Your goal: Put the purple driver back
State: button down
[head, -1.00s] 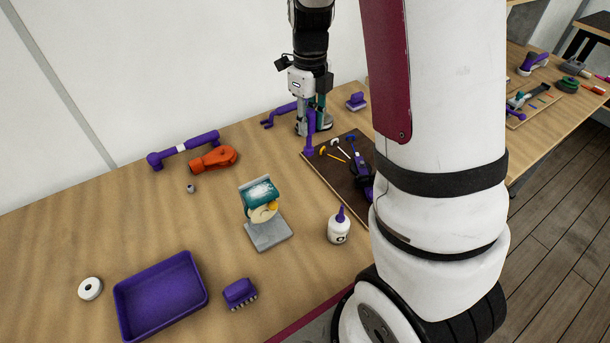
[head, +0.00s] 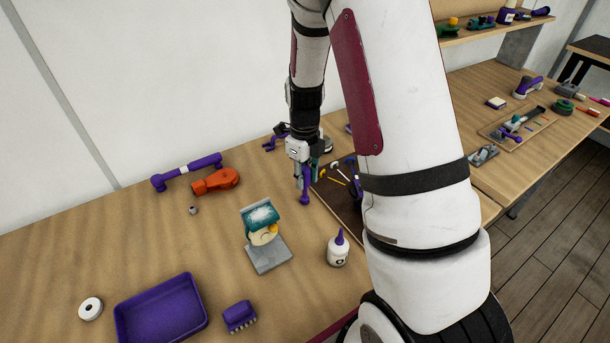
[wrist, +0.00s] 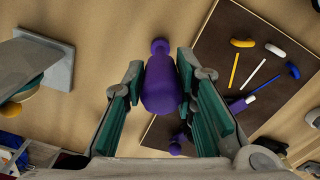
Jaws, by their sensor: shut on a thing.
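The purple driver (wrist: 160,88) is between my gripper's two green-padded fingers in the wrist view, with its wide part toward the camera and a small round purple end farther off. My gripper (head: 304,176) is shut on it. In the head view the driver (head: 305,190) hangs about upright beside the left edge of the dark board (head: 341,205); its height above the table is hard to judge. The dark board (wrist: 215,45) lies right of the driver in the wrist view and carries yellow, white and blue-headed small tools. My arm hides part of the board in the head view.
A teal-and-cream device on a grey base (head: 270,256) and a white bottle with purple tip (head: 338,250) stand in front. A purple tray (head: 160,310), purple brush (head: 239,316), orange tool (head: 216,181) and long purple tool (head: 187,172) lie left. Bare wood separates them.

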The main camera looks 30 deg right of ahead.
jog(key=shift+f, duration=0.1)
jog(key=c, duration=1.3)
grip_release()
notch_tip(320, 180, up, 12)
jog(key=shift+a+r+b, duration=0.1)
jog(key=shift+r+b, duration=0.05)
jog(key=shift+b, duration=0.6)
jog(key=s+a+r+n+t, duration=0.2)
jog(key=s+a+r+n, duration=0.2)
jog(key=n, duration=0.6)
jog(key=s+a+r+n+t, duration=0.1)
jog(key=s+a+r+n, duration=0.3)
jog(key=s+n, duration=0.5)
jog(key=s+a+r+n+t, duration=0.2)
jog(key=s+a+r+n, duration=0.2)
jog(key=n, duration=0.8)
jog(key=shift+s+a+r+n+t, duration=0.15)
jog(key=shift+s+r+n+t, duration=0.15)
jog(key=shift+s+r, duration=1.1)
